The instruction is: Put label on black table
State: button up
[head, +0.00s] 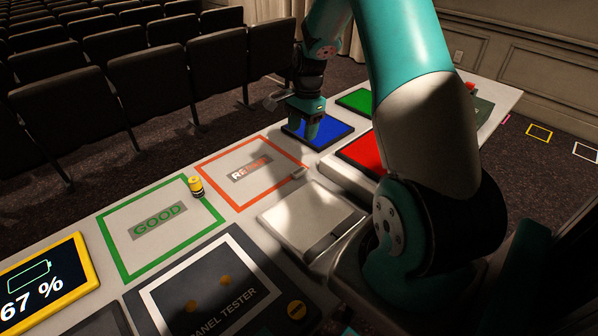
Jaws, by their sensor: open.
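My gripper (303,128) is at the far side of the desk, pointing down over the left part of the blue pad (331,133). Its fingers are small and dark here, and I see nothing held between them. I cannot pick out a label for certain. No separate black table is clear to me; the dark panel tester (252,258) is set on the pale desk (90,222).
A red pad (366,152), a green pad (354,100), a grey plate (300,212) and a battery display (45,283) are also on the desk. Seats (150,75) line the far side.

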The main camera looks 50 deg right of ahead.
send_over(299, 171)
jog(key=f, duration=0.7)
jog(key=shift+w+d+f+p, duration=0.1)
jog(key=shift+d+f+p, duration=0.15)
jog(key=shift+f+p, duration=0.1)
jog(key=shift+a+f+p, duration=0.1)
jog(key=shift+f+p, duration=0.5)
jog(key=shift+f, duration=2.15)
jog(key=shift+c, duration=0.4)
grip_shut()
